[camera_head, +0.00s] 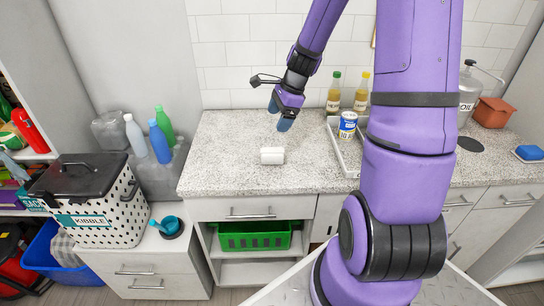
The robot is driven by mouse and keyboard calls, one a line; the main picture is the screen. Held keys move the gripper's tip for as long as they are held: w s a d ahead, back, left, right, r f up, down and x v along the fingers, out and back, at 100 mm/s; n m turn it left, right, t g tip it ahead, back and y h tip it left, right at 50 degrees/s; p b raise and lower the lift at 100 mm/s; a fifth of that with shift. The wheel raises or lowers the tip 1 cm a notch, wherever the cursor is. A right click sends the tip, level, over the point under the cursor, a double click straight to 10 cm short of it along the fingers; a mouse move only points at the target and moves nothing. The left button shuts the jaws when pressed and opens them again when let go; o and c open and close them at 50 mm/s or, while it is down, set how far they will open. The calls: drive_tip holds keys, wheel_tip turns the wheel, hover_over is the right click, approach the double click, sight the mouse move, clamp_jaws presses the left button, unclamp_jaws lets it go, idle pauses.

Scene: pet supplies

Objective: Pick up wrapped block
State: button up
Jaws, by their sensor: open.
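A small white wrapped block (272,155) lies on the speckled stone counter (225,160), a little back from its front edge. My gripper (280,116) hangs above the counter, above and slightly right of the block in the picture. Its blue fingertips point down and are apart from the block. The gripper is open and nothing shows between its fingers. The exact height above the counter is hard to tell from this view.
A tray (340,150) with a blue-and-white can (348,125) stands right of the block, partly hidden by my arm. Two bottles (334,92) stand at the back wall. A kibble bin (90,210) is at left. A green basket (254,236) sits below the counter.

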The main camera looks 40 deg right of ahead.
sight(272, 151)
drive_tip(key=d+f+m, duration=0.1)
drive_tip(key=f+m, duration=0.1)
drive_tip(key=f, duration=0.1)
drive_tip(key=d+f+m, duration=0.1)
drive_tip(key=f, duration=0.1)
drive_tip(key=shift+w+d+f, duration=0.1)
drive_tip(key=shift+w+d, duration=0.25)
drive_tip(key=shift+w, duration=0.05)
drive_tip(key=shift+y, duration=0.3)
drive_tip(key=x, duration=0.5)
drive_tip(key=shift+f, duration=0.15)
drive_tip(key=shift+x, duration=2.65)
drive_tip(key=shift+s, duration=0.15)
drive_tip(key=c, duration=1.1)
